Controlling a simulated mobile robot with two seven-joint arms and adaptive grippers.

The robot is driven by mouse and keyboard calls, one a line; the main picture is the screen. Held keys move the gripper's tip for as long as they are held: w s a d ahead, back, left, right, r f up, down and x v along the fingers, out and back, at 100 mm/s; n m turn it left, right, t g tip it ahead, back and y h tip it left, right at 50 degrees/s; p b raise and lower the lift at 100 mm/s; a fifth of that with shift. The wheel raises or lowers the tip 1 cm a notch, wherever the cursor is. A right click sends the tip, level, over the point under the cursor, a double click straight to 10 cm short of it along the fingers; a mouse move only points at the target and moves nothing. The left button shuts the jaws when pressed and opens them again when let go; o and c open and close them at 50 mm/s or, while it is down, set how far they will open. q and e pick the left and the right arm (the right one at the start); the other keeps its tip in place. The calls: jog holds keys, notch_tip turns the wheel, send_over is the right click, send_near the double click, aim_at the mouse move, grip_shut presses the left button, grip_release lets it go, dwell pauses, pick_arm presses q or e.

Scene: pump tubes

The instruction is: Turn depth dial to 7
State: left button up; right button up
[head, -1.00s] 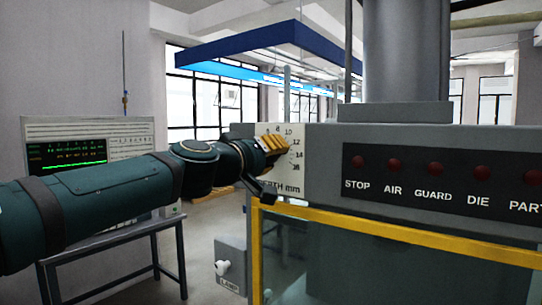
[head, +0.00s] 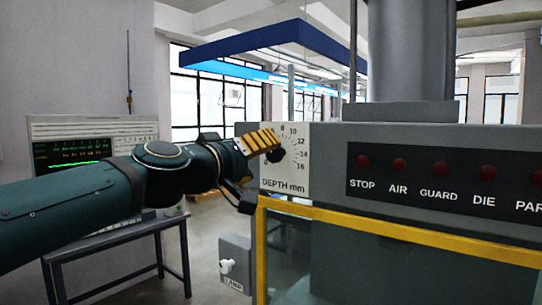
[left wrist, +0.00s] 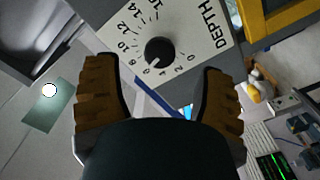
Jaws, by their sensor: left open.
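The depth dial's black knob (head: 276,155) sits on a white plate (head: 298,172) marked "DEPTH mm" on the machine's left end. In the left wrist view the knob (left wrist: 158,50) shows with its scale around it. A small light mark on the knob seems to point near 6, but it is too small to read exactly. My left gripper (head: 262,143) is just left of the dial in the head view. In the left wrist view its two yellow-padded fingers (left wrist: 160,85) are wide apart, empty, with the knob beyond and between them. My right gripper is not in view.
A yellow guard frame (head: 400,232) runs below the panel. A row of red lamps (head: 440,166) with labels is to the right of the dial. A lamp box (head: 235,262) is below. A monitor unit (head: 85,155) stands on a table at left.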

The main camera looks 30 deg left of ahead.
pick_arm(q)
jog(key=s, duration=0.6)
jog(key=shift+a, duration=0.25)
jog(key=shift+s+f, duration=0.1)
